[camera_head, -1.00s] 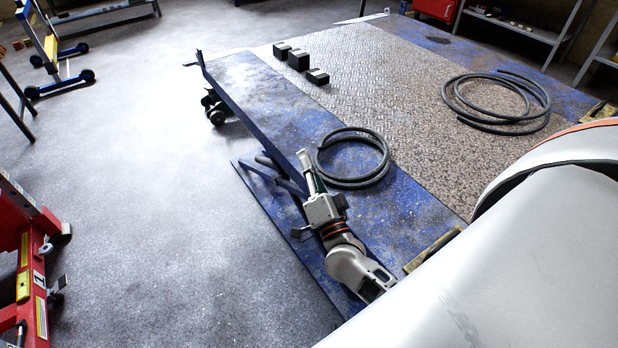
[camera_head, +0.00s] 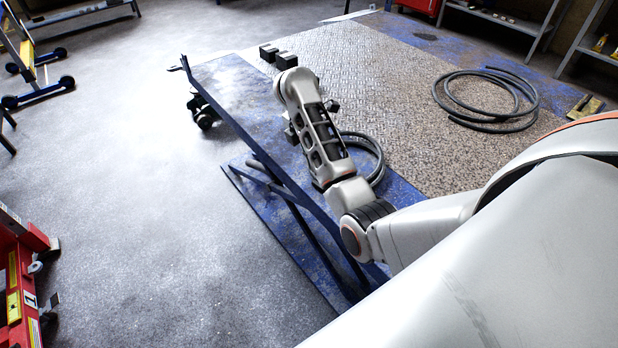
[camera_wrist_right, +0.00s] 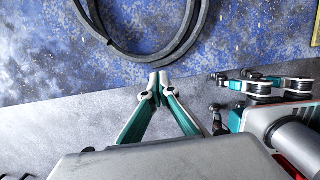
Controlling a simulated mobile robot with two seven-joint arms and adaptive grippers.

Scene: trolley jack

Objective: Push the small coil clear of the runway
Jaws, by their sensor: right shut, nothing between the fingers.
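The small coil (camera_head: 381,157), a dark ring of hose, lies on the scuffed blue runway (camera_head: 230,80). My right arm hides its left side in the head view. In the right wrist view the coil (camera_wrist_right: 135,54) lies at the top on the blue surface (camera_wrist_right: 45,55), near the runway's edge. My right gripper (camera_wrist_right: 157,78) is shut and empty, its tips just off the coil's near edge; I cannot tell whether they touch. The gripper is hidden behind my arm in the head view. My left gripper is not in view.
A larger coil (camera_head: 530,108) lies on the textured plate (camera_head: 410,85) to the right. Black blocks (camera_head: 287,61) stand at the back. Red equipment (camera_head: 18,285) stands at the left. Shelving (camera_head: 505,25) is at the back right. The grey floor (camera_head: 130,190) left of the runway is mostly open.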

